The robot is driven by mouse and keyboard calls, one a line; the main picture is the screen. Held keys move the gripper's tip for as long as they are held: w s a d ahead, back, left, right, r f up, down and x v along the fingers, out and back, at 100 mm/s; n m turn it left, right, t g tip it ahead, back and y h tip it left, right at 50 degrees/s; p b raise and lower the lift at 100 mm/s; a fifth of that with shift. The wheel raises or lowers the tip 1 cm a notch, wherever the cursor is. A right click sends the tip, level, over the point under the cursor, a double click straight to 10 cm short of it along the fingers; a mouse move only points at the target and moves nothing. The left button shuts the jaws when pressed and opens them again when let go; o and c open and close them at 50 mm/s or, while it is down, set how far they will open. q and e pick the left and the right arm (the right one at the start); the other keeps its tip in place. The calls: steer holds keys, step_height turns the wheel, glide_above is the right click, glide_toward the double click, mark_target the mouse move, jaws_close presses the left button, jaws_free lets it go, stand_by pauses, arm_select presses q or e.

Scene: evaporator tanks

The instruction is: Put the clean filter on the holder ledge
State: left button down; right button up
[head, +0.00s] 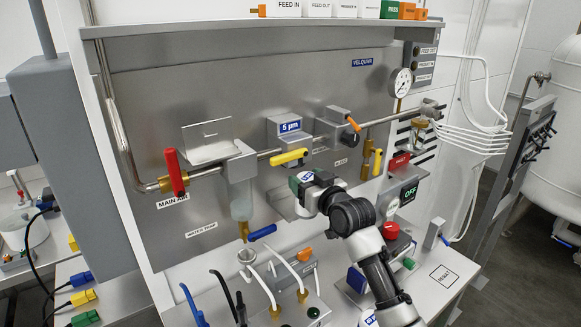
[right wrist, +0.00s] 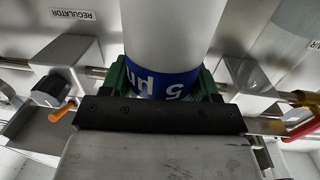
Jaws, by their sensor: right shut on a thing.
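The filter has a blue band marked 5 µm, upside down in that view, between the fingers. My left gripper is out of view.
A pipe with a yellow handle (head: 289,157) and a red handle (head: 174,172) crosses the panel. A clear water trap (head: 241,200) hangs left of my gripper. The regulator block (right wrist: 67,72) is close beside it. Hoses (head: 286,268) stand on the bench below.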

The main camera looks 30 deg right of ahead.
steer(key=w+p, duration=0.2)
steer(key=w, duration=0.4)
steer(key=shift+w+a+f, duration=0.2)
steer(key=shift+w+f, duration=0.05)
steer(key=shift+w, duration=0.1)
steer(key=shift+f, duration=0.15)
steer(key=o, duration=1)
